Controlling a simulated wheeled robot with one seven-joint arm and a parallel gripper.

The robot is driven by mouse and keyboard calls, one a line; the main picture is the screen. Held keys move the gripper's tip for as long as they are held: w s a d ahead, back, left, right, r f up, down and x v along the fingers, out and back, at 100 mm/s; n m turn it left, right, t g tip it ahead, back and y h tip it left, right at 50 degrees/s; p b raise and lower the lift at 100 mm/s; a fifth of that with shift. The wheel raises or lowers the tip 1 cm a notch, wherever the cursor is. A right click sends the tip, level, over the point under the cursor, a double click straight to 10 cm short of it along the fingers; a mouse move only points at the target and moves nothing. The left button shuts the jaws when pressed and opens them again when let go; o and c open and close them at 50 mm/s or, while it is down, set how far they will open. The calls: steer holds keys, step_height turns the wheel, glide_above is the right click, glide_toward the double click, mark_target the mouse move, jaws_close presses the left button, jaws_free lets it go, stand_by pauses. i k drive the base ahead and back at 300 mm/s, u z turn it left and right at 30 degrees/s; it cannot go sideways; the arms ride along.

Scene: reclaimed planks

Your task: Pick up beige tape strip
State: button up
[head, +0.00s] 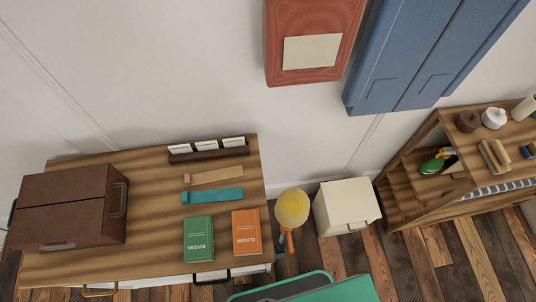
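The beige tape strip (216,175) lies flat on the wooden desk top (150,170), in the head view. It is long and narrow, slightly tilted, with its right end higher in the picture. A teal strip (213,196) of similar shape lies just below it, apart by a narrow gap. Nothing covers the beige strip. My gripper does not show in this view.
A dark card holder (208,155) stands just above the strips. A brown case (66,207) fills the desk's left side. A green book (198,240) and an orange book (246,233) lie below. A yellow rounded object (292,208) stands off the desk's right edge.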

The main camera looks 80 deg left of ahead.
mark_target(227, 173)
steer(key=i, duration=1)
steer(key=u, duration=4.65)
steer(key=i, duration=0.5)
